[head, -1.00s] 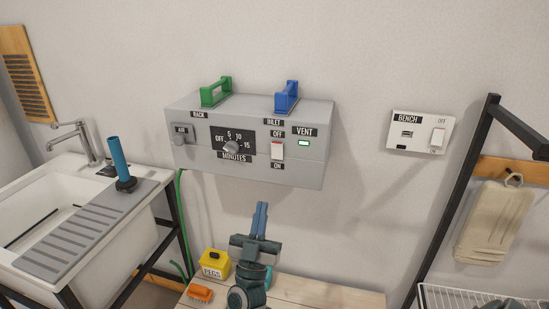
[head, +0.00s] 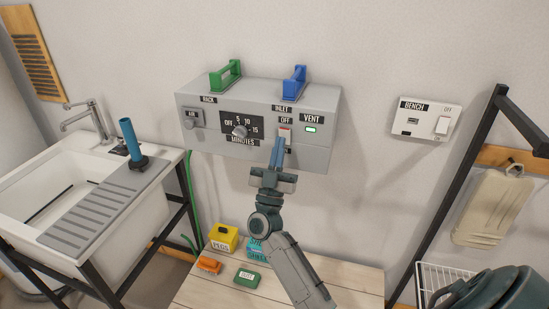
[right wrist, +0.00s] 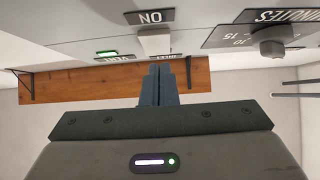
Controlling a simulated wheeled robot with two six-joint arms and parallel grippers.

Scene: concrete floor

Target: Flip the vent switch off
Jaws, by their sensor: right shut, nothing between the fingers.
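The grey control box (head: 208,139) hangs on the wall. Its vent switch (head: 287,132) is a white rocker with red at its upper end, under an OFF label. The green vent lamp (head: 311,129) beside it is lit. My right gripper (head: 277,142) is shut and empty, its fingertips just in front of the switch and covering its lower part and the ON label. In the right wrist view, upside down, the closed fingers (right wrist: 158,72) point at the switch (right wrist: 155,40); contact cannot be told. My left gripper is not in view.
A timer knob (head: 240,131) sits left of the switch. Green (head: 226,77) and blue (head: 294,84) handles stand on the box. A separate bench switch (head: 442,126) is on the wall at right. Several small items lie on the wooden table (head: 200,291) below.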

